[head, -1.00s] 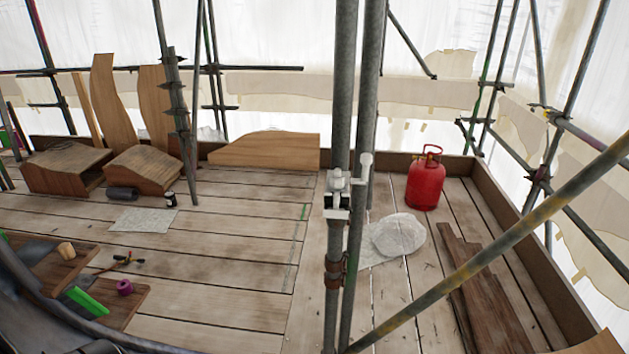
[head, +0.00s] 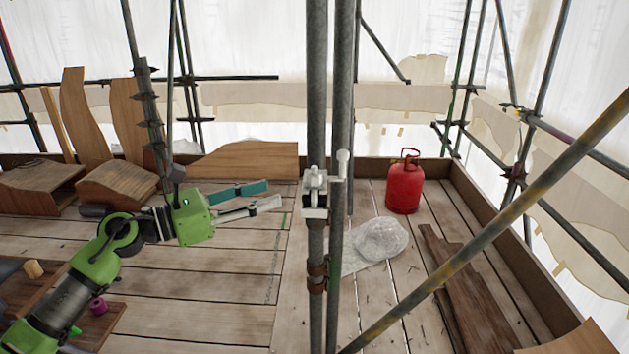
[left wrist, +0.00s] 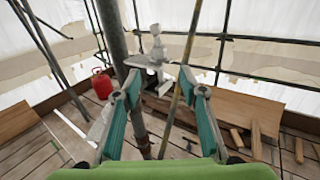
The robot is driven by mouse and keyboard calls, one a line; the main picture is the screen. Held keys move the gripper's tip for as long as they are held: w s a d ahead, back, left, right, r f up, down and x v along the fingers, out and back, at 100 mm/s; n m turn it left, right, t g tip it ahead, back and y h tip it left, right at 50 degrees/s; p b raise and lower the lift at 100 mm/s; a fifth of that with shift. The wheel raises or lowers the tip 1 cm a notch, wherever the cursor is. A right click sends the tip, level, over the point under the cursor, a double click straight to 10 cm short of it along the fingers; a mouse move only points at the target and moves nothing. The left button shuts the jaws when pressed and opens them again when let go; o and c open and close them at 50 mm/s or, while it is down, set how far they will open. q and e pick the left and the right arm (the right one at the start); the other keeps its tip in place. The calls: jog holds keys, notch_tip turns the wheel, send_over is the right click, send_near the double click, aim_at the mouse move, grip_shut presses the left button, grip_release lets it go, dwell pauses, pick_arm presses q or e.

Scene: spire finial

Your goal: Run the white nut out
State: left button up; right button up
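A white clamp (head: 314,196) sits on the grey upright pole in the middle of the head view. A white knobbed piece (head: 343,163) stands at its right side and looks to be the white nut; its thread is too small to make out. In the left wrist view the clamp (left wrist: 150,63) and the knobbed piece (left wrist: 156,38) show ahead, beyond the fingers. My left gripper (head: 273,194) is open and empty, left of the clamp and apart from it, its fingers pointing toward it. It also shows in the left wrist view (left wrist: 159,84). My right gripper is not in view.
The upright pole (head: 317,90) stands close beside a second one. A yellowed diagonal pole (head: 500,222) crosses in front at right.

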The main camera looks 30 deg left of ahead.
aim_at(308, 180)
pick_arm(q)
jog(key=p+x, duration=0.3)
jog(key=x, duration=0.8)
jog(key=shift+a+r, duration=0.1)
jog(key=shift+p+x, duration=0.35)
jog(key=shift+x, duration=0.5)
jog(key=shift+w, duration=0.1)
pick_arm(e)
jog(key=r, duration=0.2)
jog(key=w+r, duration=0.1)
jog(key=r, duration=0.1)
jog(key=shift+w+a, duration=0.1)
pick_arm(q)
grip_shut()
